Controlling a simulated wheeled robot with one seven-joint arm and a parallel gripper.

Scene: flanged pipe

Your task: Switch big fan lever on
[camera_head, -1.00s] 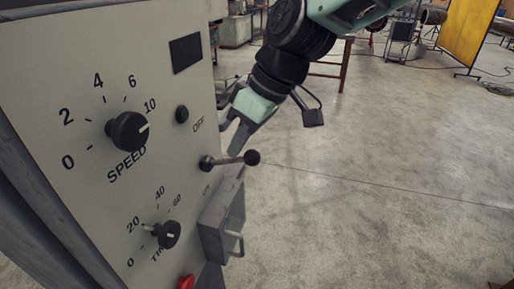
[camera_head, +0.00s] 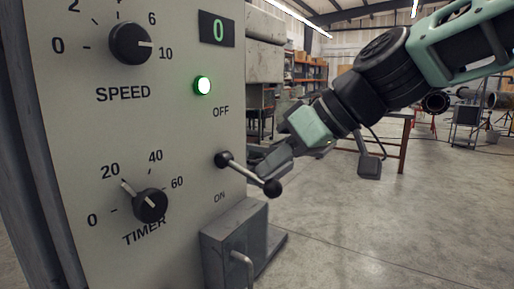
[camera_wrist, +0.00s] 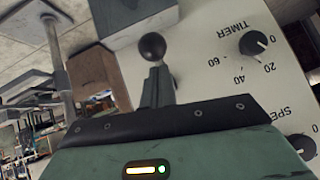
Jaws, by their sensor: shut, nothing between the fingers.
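The lever (camera_head: 250,175) is a short metal rod with black balls at both ends, on the panel between the OFF and ON labels. It slants down to the right, toward the ON side. A lamp (camera_head: 203,85) on the panel glows green and the display (camera_head: 218,29) reads a green 0. My gripper (camera_head: 258,164) is shut and empty, just above and behind the lever; whether it touches the rod is unclear. In the wrist view, the lever's black ball (camera_wrist: 152,46) shows just beyond my fingers (camera_wrist: 157,86).
The panel (camera_head: 85,145) carries a SPEED knob (camera_head: 130,43) and a TIMER knob (camera_head: 150,205). A grey box with a handle (camera_head: 232,240) sticks out below the lever. Open floor lies to the right, with a table and shelves farther back.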

